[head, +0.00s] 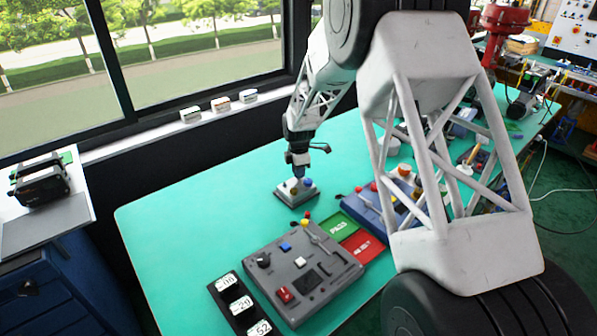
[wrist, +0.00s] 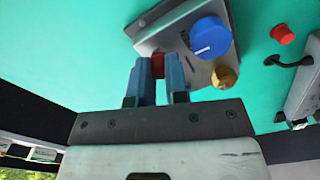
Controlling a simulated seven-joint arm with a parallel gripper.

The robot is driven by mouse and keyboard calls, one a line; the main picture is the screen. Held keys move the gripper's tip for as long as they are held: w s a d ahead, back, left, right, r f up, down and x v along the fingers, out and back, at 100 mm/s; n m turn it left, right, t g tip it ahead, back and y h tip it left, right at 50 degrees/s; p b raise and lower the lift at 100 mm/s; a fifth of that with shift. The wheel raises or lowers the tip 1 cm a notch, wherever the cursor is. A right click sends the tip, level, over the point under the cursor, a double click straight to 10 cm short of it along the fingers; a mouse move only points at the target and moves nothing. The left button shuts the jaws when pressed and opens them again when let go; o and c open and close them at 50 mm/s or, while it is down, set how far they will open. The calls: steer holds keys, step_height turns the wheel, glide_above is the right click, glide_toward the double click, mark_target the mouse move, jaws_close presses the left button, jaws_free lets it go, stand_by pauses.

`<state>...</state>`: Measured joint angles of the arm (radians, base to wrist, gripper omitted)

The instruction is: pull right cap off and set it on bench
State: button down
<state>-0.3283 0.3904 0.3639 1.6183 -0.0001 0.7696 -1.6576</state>
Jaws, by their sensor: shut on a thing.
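The valve positioner (wrist: 182,45) is a grey box with a blue knob (wrist: 210,37) and a yellow knob (wrist: 224,77) on it. In the head view, the positioner (head: 297,193) sits on the green bench below my gripper (head: 298,172). In the wrist view, my gripper (wrist: 158,82) has its blue fingers closed around a red cap (wrist: 158,64), beside the grey box. The fingers hide much of the cap, and I cannot tell if it still touches the box. Another small red piece (wrist: 283,35) shows apart from the positioner, against the bench.
A grey control box (head: 303,268) with buttons stands in front of the positioner on the bench (head: 165,230). Green and red panels (head: 338,229) lie to its right, with a blue unit (head: 368,209) behind them. The bench left of the positioner is clear.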

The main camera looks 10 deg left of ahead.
steer(key=shift+r, duration=1.2)
stand_by(1.2)
steer(key=shift+r, duration=1.8)
steer(key=shift+d, duration=0.1)
steer(key=s+d+m, duration=0.4)
steer(key=s+d, duration=0.4)
steer(key=d, duration=0.2)
steer(key=shift+s+d+f+m, duration=0.15)
steer(key=shift+d+f+m, duration=0.15)
steer(key=shift+d+m, duration=0.1)
glide_above(327, 205)
steer(key=shift+f, duration=3.15)
steer(key=shift+f, duration=1.85)
